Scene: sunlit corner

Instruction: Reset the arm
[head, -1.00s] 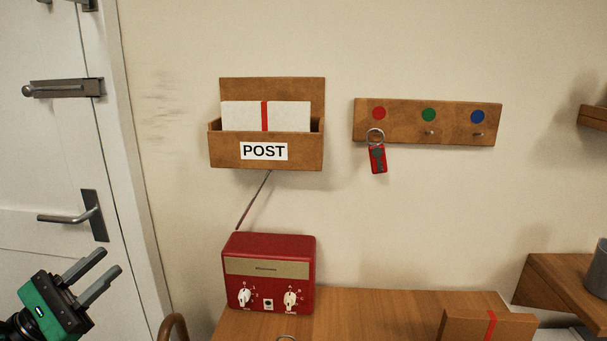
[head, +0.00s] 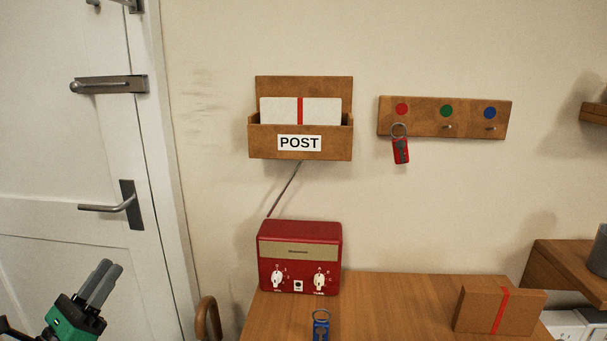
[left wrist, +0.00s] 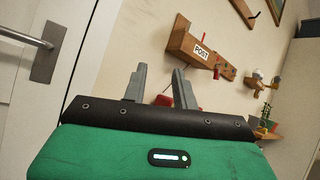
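My left gripper (head: 107,270) is at the lower left of the head view, in front of the white door and left of the table, touching nothing. Its two grey fingers look close together there from the side. In the left wrist view (left wrist: 159,78) they stand apart with a clear gap and nothing held. A small red patch, possibly the radio, shows beyond the gap. My right gripper is in neither view.
A red radio (head: 299,257), a blue key fob (head: 321,329) and a ribboned brown box (head: 499,310) are on the wooden table (head: 400,310). A POST letter holder (head: 300,144) and key rack (head: 425,120) with a red-tagged key (head: 401,150) hang on the wall. A door handle (head: 125,206) juts out.

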